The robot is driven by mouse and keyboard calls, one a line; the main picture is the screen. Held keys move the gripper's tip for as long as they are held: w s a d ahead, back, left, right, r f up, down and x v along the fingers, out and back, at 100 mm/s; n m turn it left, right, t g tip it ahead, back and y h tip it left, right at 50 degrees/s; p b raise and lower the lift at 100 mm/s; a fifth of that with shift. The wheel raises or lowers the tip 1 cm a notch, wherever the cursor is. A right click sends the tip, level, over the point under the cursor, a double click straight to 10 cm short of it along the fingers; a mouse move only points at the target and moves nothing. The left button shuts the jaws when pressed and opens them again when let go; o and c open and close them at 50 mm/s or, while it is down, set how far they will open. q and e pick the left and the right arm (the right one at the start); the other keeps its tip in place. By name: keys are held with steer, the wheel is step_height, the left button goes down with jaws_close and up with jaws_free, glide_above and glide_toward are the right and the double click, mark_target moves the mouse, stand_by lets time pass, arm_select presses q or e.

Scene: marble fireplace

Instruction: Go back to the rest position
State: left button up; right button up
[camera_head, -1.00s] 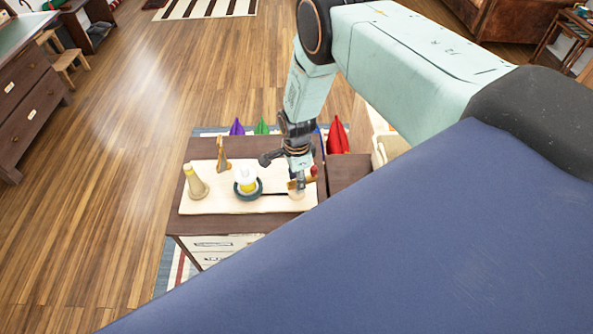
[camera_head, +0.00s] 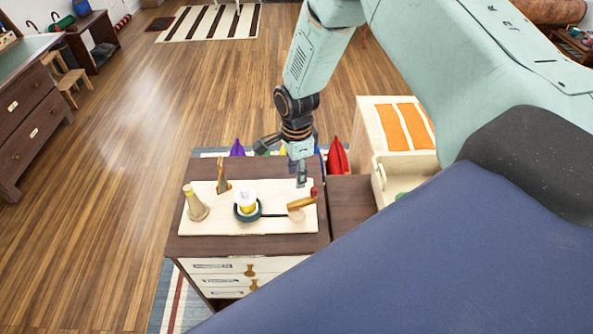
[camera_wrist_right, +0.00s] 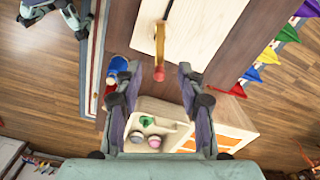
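My right gripper (camera_head: 302,178) hangs above the right end of a pale board on a dark-topped cabinet. In the right wrist view its two fingers (camera_wrist_right: 154,76) are spread apart with nothing between them. A wooden piece with a red tip (camera_head: 300,204) lies on the board just below the gripper, apart from it. It also shows in the right wrist view (camera_wrist_right: 159,50), beyond the fingertips. My left gripper cannot be made out in the head view.
Colored pennant-like pieces, including a red one (camera_head: 337,158), stand behind. An orange-striped box (camera_head: 395,125) is at right.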

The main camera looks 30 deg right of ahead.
stand_by(0.6)
steer(key=s+a+f+n+b, duration=0.4)
steer(key=s+f+n+b, duration=0.5)
steer(key=s+f, duration=0.3)
steer(key=s+a+f+n+b, duration=0.4)
steer(key=s+f+n+b, duration=0.5)
steer(key=s, duration=1)
step_height(320, 180, down, 3)
steer(key=shift+a+r+n, duration=0.1)
steer(key=shift+a+n, duration=0.05)
steer(key=shift+n, duration=0.85)
steer(key=shift+s, duration=0.15)
